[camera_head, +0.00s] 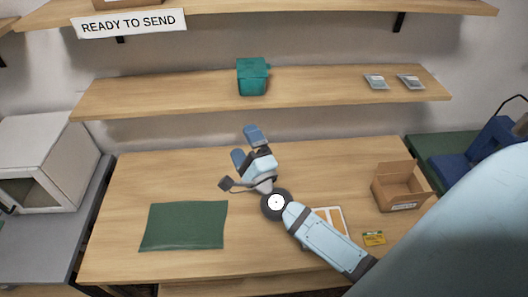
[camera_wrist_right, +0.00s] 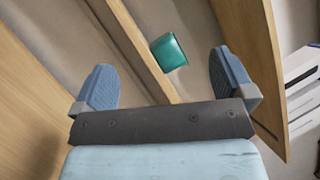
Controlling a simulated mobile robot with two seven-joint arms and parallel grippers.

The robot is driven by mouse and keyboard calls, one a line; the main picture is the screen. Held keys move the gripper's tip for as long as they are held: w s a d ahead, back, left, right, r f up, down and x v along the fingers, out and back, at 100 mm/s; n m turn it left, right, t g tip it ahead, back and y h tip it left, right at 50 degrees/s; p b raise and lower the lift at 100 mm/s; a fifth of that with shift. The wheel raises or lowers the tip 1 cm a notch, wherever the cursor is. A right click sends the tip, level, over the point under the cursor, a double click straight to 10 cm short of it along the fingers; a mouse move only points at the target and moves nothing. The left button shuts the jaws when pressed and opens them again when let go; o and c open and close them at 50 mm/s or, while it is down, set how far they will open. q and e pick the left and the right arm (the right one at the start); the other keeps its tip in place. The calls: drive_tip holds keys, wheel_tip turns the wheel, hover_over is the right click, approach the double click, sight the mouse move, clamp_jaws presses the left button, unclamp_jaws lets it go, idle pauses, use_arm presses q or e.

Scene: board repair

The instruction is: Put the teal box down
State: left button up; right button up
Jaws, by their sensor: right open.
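The teal box (camera_head: 252,76) sits on the lower wall shelf (camera_head: 170,91), left of the shelf's middle. It also shows in the right wrist view (camera_wrist_right: 169,52), beyond and between the spread fingers. My right gripper (camera_head: 246,147) is open and empty above the back part of the workbench, in front of and below the shelf. The gripper is apart from the box. In the right wrist view its two blue-grey finger pads (camera_wrist_right: 163,82) stand wide apart with nothing between them. My left gripper is not in view.
Two small grey packets (camera_head: 376,82) lie at the shelf's right. A dark green mat (camera_head: 184,226) lies on the workbench (camera_head: 122,210). An upper shelf bears a "READY TO SEND" sign (camera_head: 130,23).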

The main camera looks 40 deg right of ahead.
drive_tip(key=s+a+f+n+g+y, duration=0.2)
drive_tip(key=s+a+f+n+g, duration=0.2)
drive_tip(key=s+f+n, duration=0.5)
drive_tip(key=s+a+f+n+g+y, duration=0.3)
drive_tip(key=s+f+n+g, duration=0.3)
drive_tip(key=s+f+n, duration=0.4)
wheel_tip(320, 180, down, 6)
drive_tip(key=a+n, duration=0.1)
drive_tip(key=n, duration=0.5)
drive_tip(key=shift+a+r+g+y, duration=0.2)
drive_tip(key=shift+g+y, duration=0.1)
drive_tip(key=shift+g, duration=0.1)
drive_tip(key=shift+d+r, duration=0.1)
drive_tip(key=shift+r, duration=0.15)
